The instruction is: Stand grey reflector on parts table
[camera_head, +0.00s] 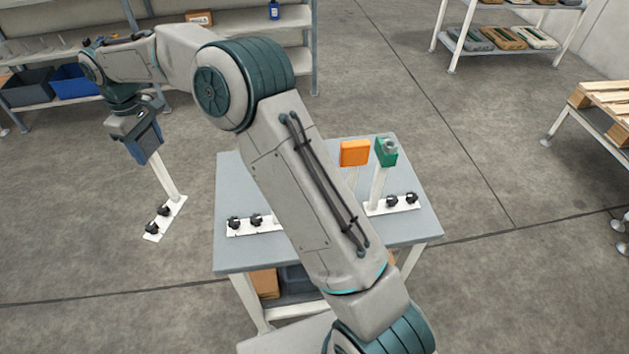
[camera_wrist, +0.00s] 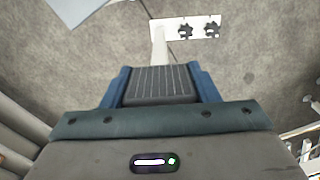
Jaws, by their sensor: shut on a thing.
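My gripper (camera_head: 147,148) is at the left of the head view, shut on the grey reflector. The reflector's white post (camera_head: 165,178) hangs below the jaws. Its white foot plate with two black knobs (camera_head: 172,210) is lowest, in the air over the floor, left of the table. The reflector's head is mostly hidden by the jaws. In the wrist view the post and foot plate (camera_wrist: 176,28) extend beyond my gripper (camera_wrist: 160,80). The parts table (camera_head: 229,190) has a grey top and stands in the middle of the head view, partly behind my arm.
On the table stand an orange reflector (camera_head: 354,153) and a green-housed unit (camera_head: 386,152), both on white knobbed brackets. The table's left rear top is bare. Shelving (camera_head: 313,60) with bins is behind at left, a rack (camera_head: 447,45) behind at right. A pallet (camera_head: 605,97) is far right.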

